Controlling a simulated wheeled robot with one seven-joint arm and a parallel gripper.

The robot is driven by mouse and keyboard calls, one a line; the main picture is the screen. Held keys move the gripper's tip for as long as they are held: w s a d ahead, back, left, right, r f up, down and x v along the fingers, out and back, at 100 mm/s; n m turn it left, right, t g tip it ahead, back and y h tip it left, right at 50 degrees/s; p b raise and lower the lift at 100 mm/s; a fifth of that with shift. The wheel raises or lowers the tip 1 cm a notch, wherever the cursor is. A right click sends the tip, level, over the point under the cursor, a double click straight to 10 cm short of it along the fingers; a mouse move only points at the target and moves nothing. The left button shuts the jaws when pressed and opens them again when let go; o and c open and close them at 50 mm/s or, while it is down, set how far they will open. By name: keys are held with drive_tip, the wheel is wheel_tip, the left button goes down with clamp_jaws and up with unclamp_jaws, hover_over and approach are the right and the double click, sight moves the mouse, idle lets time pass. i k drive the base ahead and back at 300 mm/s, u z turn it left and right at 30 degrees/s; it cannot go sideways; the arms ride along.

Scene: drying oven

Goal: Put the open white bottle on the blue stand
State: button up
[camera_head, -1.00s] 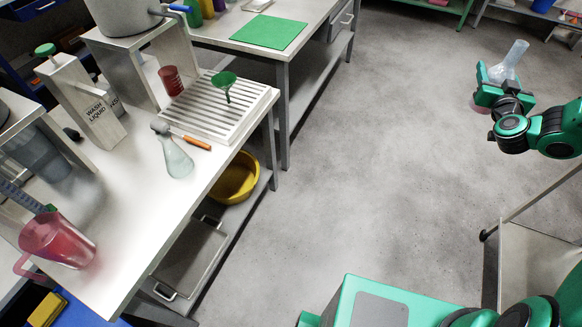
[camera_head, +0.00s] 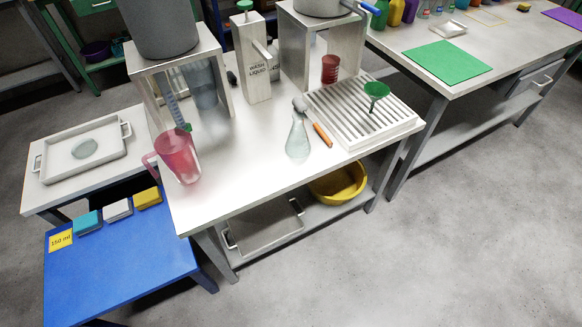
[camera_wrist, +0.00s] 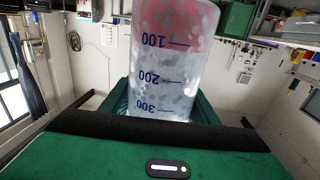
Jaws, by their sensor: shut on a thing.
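The open white bottle (camera_wrist: 170,60) is translucent, with blue marks from 100 to 300 and red at its upper end in the wrist view. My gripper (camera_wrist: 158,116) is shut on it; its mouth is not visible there. The blue stand (camera_head: 125,272) is the low blue table at the lower left of the head view. A yellow 150 ml card (camera_head: 61,241) and a teal block (camera_head: 88,222), a white block (camera_head: 117,210) and a yellow block (camera_head: 148,197) lie along its back edge. My gripper and the bottle are outside the head view.
The blue stand's front is clear. Beside it stands a higher white table (camera_head: 240,178) with a red jug (camera_head: 178,156) near the edge. A metal tray (camera_head: 62,176) lies on the left table.

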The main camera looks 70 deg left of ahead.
sight(112, 274)
drive_tip(key=u, duration=0.1)
drive_tip(key=k, duration=2.7)
drive_tip(key=u, duration=1.35)
